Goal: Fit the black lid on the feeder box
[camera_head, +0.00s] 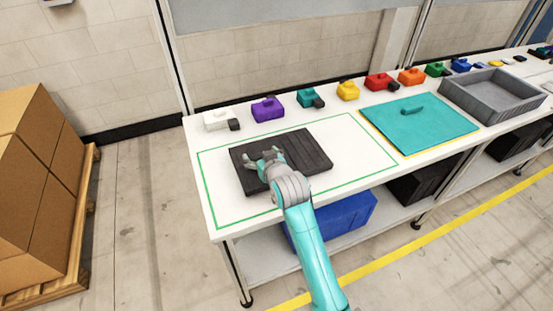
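A flat black slab with grooves (310,155), which looks like the black lid, lies inside a green outline on the white table. My gripper (262,155) is over its left half, with its fingers spread apart. The gripper covers that part of the slab, so I cannot tell if it touches it or if there is a handle beneath. A grey open box (492,94) stands at the right; it may be the feeder box, but I cannot tell for sure.
A teal panel with a handle (420,125) lies between the slab and the grey box. Several small coloured blocks, such as a purple one (267,109), line the back edge. A blue bin (335,217) is on the lower shelf. Cartons (30,190) stand at the left.

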